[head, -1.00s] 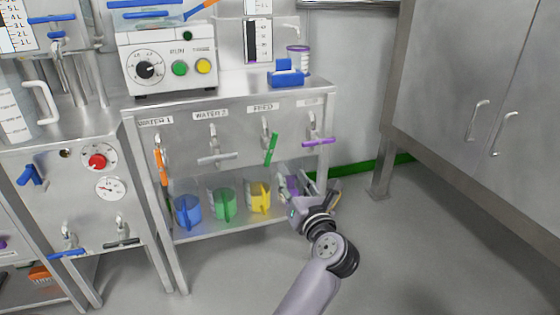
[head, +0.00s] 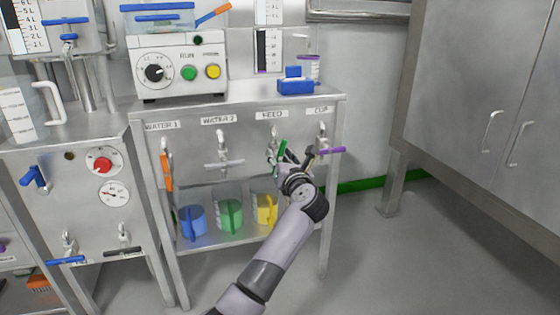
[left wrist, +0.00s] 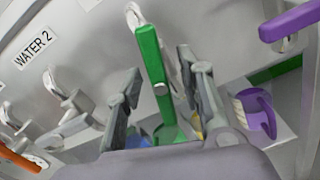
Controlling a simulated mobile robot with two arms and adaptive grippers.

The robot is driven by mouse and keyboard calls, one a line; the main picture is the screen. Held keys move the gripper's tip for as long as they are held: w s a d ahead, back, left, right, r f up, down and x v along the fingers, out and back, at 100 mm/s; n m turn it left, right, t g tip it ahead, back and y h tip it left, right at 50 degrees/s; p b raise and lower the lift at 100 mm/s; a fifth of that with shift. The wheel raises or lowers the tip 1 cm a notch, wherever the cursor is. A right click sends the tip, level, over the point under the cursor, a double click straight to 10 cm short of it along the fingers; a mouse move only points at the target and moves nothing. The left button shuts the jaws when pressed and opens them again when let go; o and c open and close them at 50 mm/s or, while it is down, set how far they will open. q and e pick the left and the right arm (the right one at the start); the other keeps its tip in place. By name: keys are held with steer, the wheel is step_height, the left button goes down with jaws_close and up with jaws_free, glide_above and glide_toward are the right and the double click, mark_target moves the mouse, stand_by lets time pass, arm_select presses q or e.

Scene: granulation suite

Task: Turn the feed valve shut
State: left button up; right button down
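The feed valve has a green lever handle (head: 282,147) under the FEED label on the metal panel. In the left wrist view the green handle (left wrist: 152,65) hangs down from its pivot, tilted slightly, and runs between my fingers. My left gripper (head: 287,158) is at the valve, partly covering the handle in the head view. In the left wrist view the gripper (left wrist: 163,88) is open, with one finger on each side of the handle and visible gaps. Contact is not clear. My right gripper is in neither view.
The purple CUP valve handle (head: 331,150) is close on the right, and the WATER 2 handle (head: 224,164) on the left. Blue (head: 191,222), green (head: 229,216) and yellow (head: 266,209) jugs stand on the shelf below. Open floor lies to the right.

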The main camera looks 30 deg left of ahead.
arm_select(q)
jaws_close()
stand_by(0.5)
